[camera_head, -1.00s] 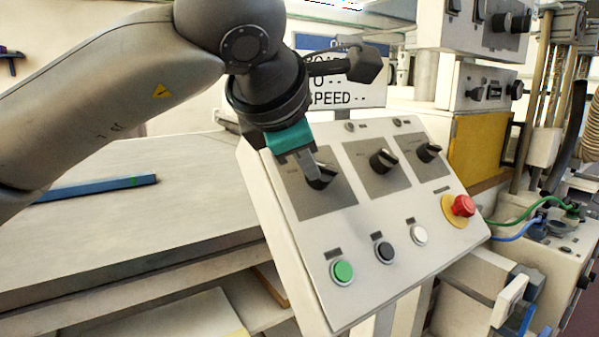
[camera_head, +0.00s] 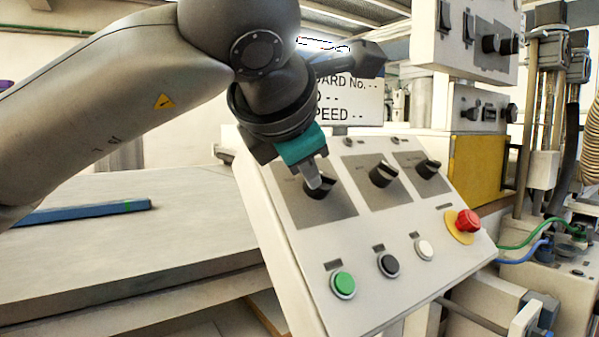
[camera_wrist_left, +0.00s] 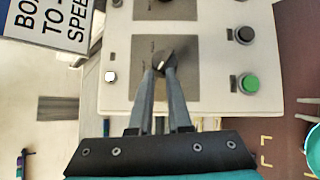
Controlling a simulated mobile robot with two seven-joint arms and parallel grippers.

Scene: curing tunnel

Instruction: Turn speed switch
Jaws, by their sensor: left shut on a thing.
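The control panel (camera_head: 300,250) is a tilted off-white box with three black rotary switches on grey plates. My left gripper (camera_head: 318,181) reaches down from the upper left and is shut on the leftmost black switch (camera_head: 326,190). In the left wrist view, the two fingers (camera_wrist_left: 162,76) sit on either side of this switch's knob (camera_wrist_left: 164,56). The middle switch (camera_head: 383,174) and the right switch (camera_head: 428,169) stand free. Labels by the switches are too small to read, so I cannot tell which one is the speed switch. My right gripper is not in view.
On the panel's lower part are a green button (camera_head: 343,285), a black button (camera_head: 388,265), a white button (camera_head: 424,249) and a red mushroom button (camera_head: 468,222). A sign reading "SPEED" (camera_head: 350,100) stands behind. A wide table (camera_head: 130,245) lies to the left.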

